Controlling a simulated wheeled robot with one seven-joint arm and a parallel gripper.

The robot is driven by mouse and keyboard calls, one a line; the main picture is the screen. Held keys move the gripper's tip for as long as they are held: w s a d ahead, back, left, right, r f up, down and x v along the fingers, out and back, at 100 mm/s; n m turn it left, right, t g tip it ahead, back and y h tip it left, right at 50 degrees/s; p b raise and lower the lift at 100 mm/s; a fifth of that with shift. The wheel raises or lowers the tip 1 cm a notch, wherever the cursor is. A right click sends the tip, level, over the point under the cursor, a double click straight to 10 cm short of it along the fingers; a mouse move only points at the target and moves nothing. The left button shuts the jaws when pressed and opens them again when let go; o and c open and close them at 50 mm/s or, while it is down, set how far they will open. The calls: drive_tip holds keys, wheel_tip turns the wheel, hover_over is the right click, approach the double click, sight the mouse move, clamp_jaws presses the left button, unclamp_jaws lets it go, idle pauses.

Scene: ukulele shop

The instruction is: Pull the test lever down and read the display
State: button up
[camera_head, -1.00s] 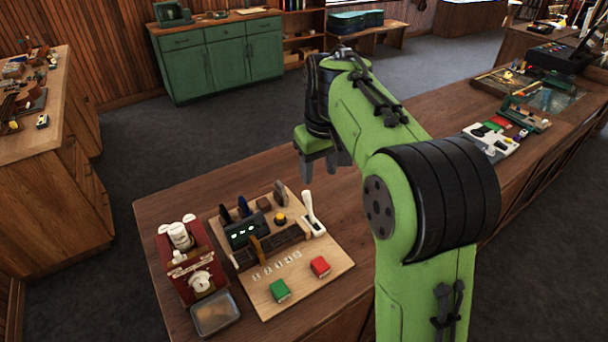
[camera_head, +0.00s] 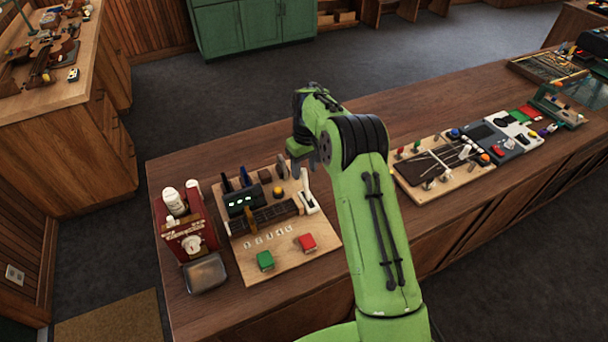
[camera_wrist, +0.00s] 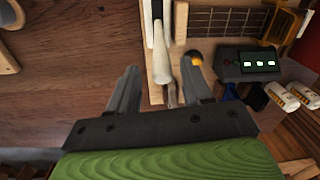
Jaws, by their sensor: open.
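The test lever (camera_head: 307,190) has a white handle and stands raised at the right side of a wooden test board (camera_head: 285,267). In the wrist view the lever (camera_wrist: 161,55) shows between my fingers, with no visible grip on it. My gripper (camera_head: 305,164) is open above the lever's upper end in the head view; its fingertips (camera_wrist: 162,66) are spread in the wrist view. The display (camera_head: 240,202) is a dark box with small lit green-white marks, too small to read. It also shows lit in the wrist view (camera_wrist: 258,63).
Close by on the board are a fretboard piece (camera_head: 268,217), a green button (camera_head: 265,260), a red button (camera_head: 307,242) and upright picks. A red stand (camera_head: 185,232) and a metal tray (camera_head: 206,273) sit left. Another board (camera_head: 440,185) lies right. Bare counter lies behind.

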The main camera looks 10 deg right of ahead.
sight(305, 185)
wheel_tip(305, 185, down, 3)
drive_tip(key=shift+a+f, duration=0.15)
drive_tip(key=shift+f, duration=0.05)
clamp_jaws()
idle(0.3)
